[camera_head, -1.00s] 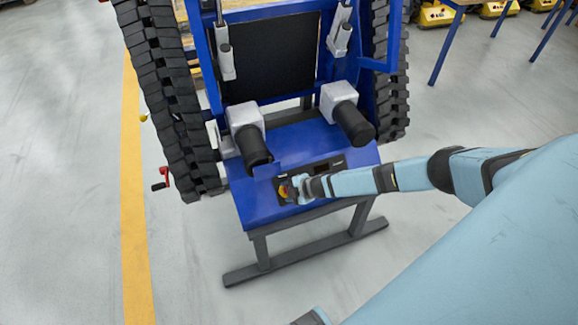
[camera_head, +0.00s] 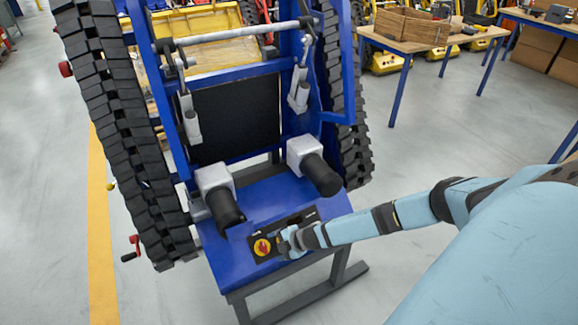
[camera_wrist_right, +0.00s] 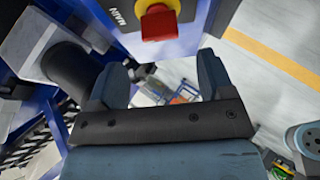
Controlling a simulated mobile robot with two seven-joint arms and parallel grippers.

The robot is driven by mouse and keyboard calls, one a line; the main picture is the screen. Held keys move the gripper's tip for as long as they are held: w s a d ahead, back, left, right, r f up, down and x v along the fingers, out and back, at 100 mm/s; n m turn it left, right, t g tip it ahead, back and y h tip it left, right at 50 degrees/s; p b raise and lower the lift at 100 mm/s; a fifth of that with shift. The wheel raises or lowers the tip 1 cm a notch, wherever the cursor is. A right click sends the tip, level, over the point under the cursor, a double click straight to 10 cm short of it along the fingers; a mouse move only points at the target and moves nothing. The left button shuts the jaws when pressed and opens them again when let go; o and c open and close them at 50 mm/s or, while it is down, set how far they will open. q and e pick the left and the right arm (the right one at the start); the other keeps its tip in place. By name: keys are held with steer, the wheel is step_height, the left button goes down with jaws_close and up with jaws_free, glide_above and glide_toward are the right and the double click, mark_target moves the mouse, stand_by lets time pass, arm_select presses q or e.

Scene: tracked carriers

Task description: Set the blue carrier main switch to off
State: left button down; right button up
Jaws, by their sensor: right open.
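The blue carrier (camera_head: 250,205) stands in the middle of the head view, between two black tracks. Its main switch (camera_head: 262,247) is a red knob on a yellow plate, set in a dark panel on the carrier's blue deck. In the right wrist view the switch (camera_wrist_right: 158,24) shows at the top, beside the printed word MAIN. My right gripper (camera_head: 284,243) is just right of the switch in the head view. In the wrist view its fingers (camera_wrist_right: 162,72) are apart with nothing between them, and the knob lies beyond them. I cannot read the knob's setting. My left gripper is out of view.
Two black cylinders with white housings (camera_head: 214,180) (camera_head: 304,150) stick out above the deck near the panel. A red crank handle (camera_head: 132,246) is at the lower left. Wooden tables (camera_head: 385,45) stand at the back right.

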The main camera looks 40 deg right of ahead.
steer(key=v, duration=0.6)
steer(key=shift+r, duration=0.15)
steer(key=shift+s, duration=0.15)
